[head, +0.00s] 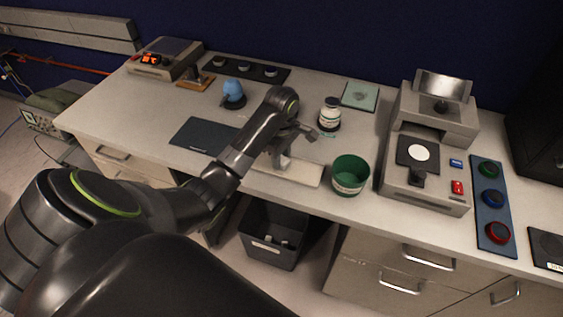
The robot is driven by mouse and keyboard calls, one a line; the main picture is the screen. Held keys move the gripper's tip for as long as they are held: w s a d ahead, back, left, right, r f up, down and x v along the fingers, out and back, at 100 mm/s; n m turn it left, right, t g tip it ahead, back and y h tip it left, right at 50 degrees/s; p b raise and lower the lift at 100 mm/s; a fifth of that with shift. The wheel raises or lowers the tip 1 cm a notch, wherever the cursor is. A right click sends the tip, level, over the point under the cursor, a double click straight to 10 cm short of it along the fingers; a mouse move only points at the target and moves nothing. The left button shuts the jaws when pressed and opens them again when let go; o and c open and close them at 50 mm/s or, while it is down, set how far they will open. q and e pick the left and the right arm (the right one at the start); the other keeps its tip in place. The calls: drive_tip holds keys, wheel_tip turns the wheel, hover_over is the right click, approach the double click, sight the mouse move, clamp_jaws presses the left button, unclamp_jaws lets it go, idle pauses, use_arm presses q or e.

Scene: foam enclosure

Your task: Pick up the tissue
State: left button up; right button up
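I cannot make out a tissue for certain. A pale green square (360,96) lies flat at the back of the bench, with a faint mark on it. Small pale scraps (287,243) lie in the dark bin (268,257) below the bench front; they are too small to identify. My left arm reaches in from the left, and my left gripper (292,145) is over the bench, above a cream flat tray (298,171). Its fingers are small and partly merge with the grey shapes there, so I cannot tell their opening. My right gripper is out of view.
A green tub (350,174) and a white jar (330,114) stand right of my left gripper. A dark flat pad (204,136) and a blue rounded object (233,92) are left. A scale-like machine (428,150) and button panel (490,200) fill the right.

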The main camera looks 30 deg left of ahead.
use_arm(q)
drive_tip(key=c, duration=0.4)
drive_tip(key=shift+r, duration=0.45)
wheel_tip(320, 180, up, 2)
drive_tip(key=shift+r, duration=0.2)
wheel_tip(320, 180, up, 5)
drive_tip(key=p, duration=0.6)
drive_tip(key=shift+r, duration=0.2)
drive_tip(key=shift+r+p, duration=0.6)
drive_tip(key=shift+r, duration=0.05)
